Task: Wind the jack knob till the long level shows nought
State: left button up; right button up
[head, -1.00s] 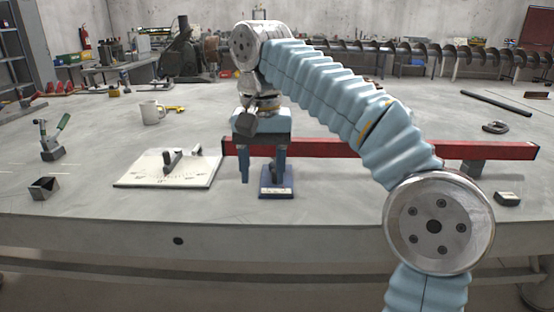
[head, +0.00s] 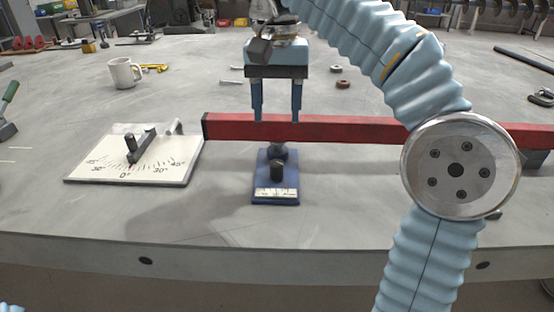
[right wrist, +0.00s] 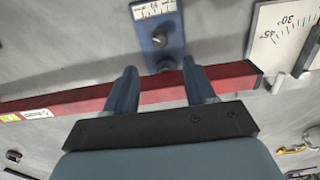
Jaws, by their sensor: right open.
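The long red level (head: 350,128) lies across the table; its left end is over a small blue jack (head: 262,190). The jack's black knob (head: 277,170) stands on the near side of the level, with a white scale strip in front of it. The knob also shows in the right wrist view (right wrist: 160,40). My right gripper (head: 277,118) points down, open and empty. Its fingers overlap the level in both views, and the knob is apart from the fingertips. The level's reading cannot be made out. My left gripper is not in view.
A white angle board (head: 150,172) with a dark pointer lies left of the jack. A mug (head: 124,73) and a yellow tool (head: 155,68) stand farther back. A green-handled tool (head: 8,95) is at the left edge. The table in front of the jack is clear.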

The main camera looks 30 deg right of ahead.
aim_at(277, 161)
pick_arm(q)
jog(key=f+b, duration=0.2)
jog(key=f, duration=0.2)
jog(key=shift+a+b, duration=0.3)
jog(key=shift+b, duration=0.1)
pick_arm(e)
notch_tip(277, 161, down, 11)
jog(key=shift+f, duration=0.15)
jog(key=shift+c, duration=0.2)
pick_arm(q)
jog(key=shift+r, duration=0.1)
pick_arm(e)
grip_shut()
